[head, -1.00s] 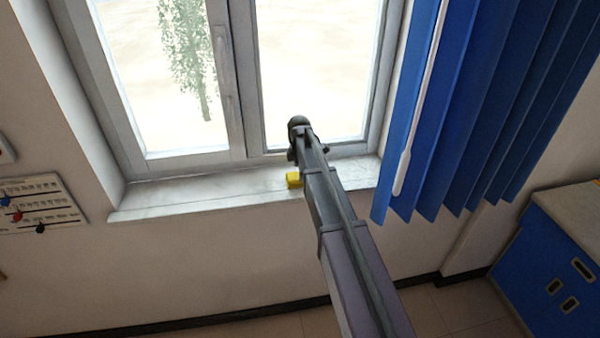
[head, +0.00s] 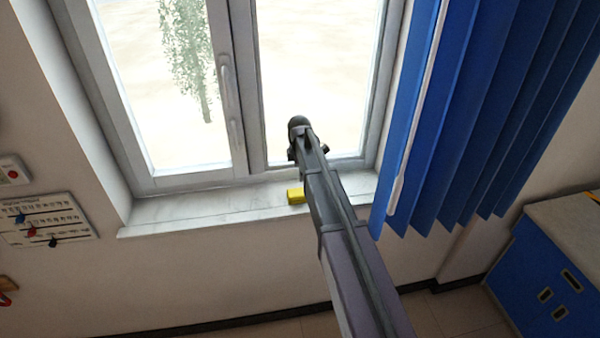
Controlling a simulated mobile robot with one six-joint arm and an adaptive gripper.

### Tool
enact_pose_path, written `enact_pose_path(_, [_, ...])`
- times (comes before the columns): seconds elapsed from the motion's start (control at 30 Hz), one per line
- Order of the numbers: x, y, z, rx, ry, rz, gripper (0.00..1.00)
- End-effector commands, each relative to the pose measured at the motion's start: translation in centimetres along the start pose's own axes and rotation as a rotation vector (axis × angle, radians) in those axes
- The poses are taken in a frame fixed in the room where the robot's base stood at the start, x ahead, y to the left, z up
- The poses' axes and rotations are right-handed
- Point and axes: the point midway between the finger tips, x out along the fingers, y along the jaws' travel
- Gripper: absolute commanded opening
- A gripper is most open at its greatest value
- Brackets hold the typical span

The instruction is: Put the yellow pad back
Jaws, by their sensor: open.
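The yellow pad (head: 295,196) is a small yellow block. It shows at the front part of the white window sill (head: 200,206), just left of my arm, which may cover its right side. My arm reaches up the middle of the picture to the window, with its dark end joint in front of the glass. My gripper's fingers cannot be made out; the arm hides whatever is behind it. I cannot tell whether anything touches the pad.
Blue vertical blinds (head: 470,110) with a white rod hang right of my arm. A blue cabinet (head: 545,285) stands at the lower right. A board with small coloured pieces (head: 48,220) is on the left wall. The sill left of the pad is bare.

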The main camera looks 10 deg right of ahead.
Motion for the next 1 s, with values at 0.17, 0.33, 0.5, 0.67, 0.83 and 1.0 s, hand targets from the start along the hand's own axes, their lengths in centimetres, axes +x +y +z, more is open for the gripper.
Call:
enact_pose_path(0.17, [-1.4,0.0,0.0,0.000,0.000,0.000,1.00])
enact_pose_path(0.33, [-1.8,0.0,0.0,0.000,0.000,0.000,1.00])
enact_pose_path(0.5, [-1.9,0.0,0.0,0.000,0.000,0.000,1.00])
enact_pose_path(0.67, [-1.9,0.0,0.1,0.001,0.000,0.000,1.00])
enact_pose_path(0.83, [-1.9,0.0,0.1,0.001,0.000,0.000,1.00])
enact_pose_path(1.0, [-1.9,0.0,0.1,0.001,0.000,0.000,1.00])
